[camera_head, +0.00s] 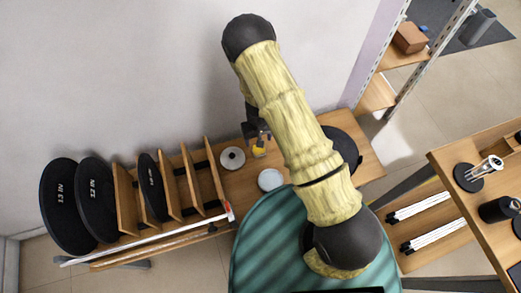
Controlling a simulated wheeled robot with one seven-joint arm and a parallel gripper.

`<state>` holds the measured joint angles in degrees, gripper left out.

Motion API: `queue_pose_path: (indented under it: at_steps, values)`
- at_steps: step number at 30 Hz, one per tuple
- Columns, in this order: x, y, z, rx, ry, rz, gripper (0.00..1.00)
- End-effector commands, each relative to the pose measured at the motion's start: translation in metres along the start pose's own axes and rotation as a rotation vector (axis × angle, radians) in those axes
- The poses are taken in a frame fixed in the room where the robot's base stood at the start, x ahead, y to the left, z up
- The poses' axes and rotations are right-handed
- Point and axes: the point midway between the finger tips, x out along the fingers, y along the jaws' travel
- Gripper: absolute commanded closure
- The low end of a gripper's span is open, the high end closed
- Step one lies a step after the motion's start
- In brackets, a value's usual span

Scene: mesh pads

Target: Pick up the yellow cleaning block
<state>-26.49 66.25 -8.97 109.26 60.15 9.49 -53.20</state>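A small yellow thing, likely the yellow cleaning block (258,153), is on the wooden table beside a round grey disc. It is small in this view and partly covered by dark parts of my gripper. My gripper (257,137) is dark and points down just above and at the block. My arm hides part of the area to the right. I cannot tell whether the fingers are apart or closed, or whether they touch the block.
The round grey disc (232,158) and a white round dish (270,179) lie close by. A wooden rack (190,177) with black discs stands left. A large black disc (341,146) is right, partly behind my arm. A wall rises behind; a shelf (403,60) stands back right.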

Motion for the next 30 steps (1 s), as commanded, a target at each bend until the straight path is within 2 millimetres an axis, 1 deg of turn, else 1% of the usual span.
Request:
queue_pose_path:
  at_steps: [1,3,5,17,20,24,27,30]
  values:
    - [0.011,-0.001,0.001,-0.001,-0.002,0.000,0.33]
    - [0.019,-0.002,0.000,-0.004,-0.001,0.000,0.33]
    - [0.024,-0.002,0.000,-0.004,-0.001,0.000,0.33]
    - [0.028,0.004,0.000,0.008,0.000,0.000,0.33]
    - [0.038,0.006,0.001,0.008,-0.001,0.000,0.33]
    - [0.059,0.011,0.001,0.010,-0.001,0.001,0.33]
    - [0.072,0.009,0.001,0.007,-0.001,-0.001,0.33]
    - [0.077,0.008,0.000,0.005,0.000,0.000,0.33]
